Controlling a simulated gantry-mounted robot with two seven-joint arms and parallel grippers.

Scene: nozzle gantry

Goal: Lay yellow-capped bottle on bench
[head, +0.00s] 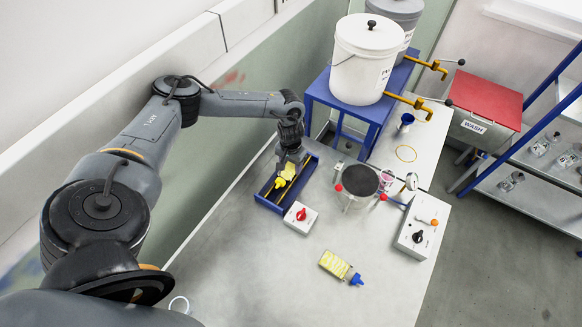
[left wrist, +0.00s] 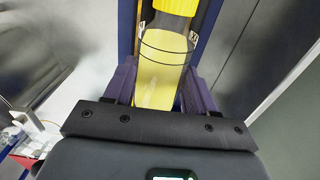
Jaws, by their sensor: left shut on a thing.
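The yellow-capped bottle (head: 288,171) shows at the blue tray in the head view, partly hidden by my left gripper (head: 290,160). In the left wrist view the bottle (left wrist: 165,75) is clear with yellow liquid inside, its yellow cap at the top edge. The gripper's two fingers stand on either side of its body and are shut on it. I cannot tell whether the bottle touches the tray floor. The grey bench (head: 250,275) has wide bare space in front of the tray. My right gripper is not in view.
The blue tray (head: 268,206) has raised walls. A box with a red knob (head: 300,217) sits at its front. A blue-capped yellow bottle (head: 335,264) lies on the bench. A dark-topped round vessel (head: 360,181) and a control box (head: 423,226) stand to the right. White bucket (head: 366,60) stands behind.

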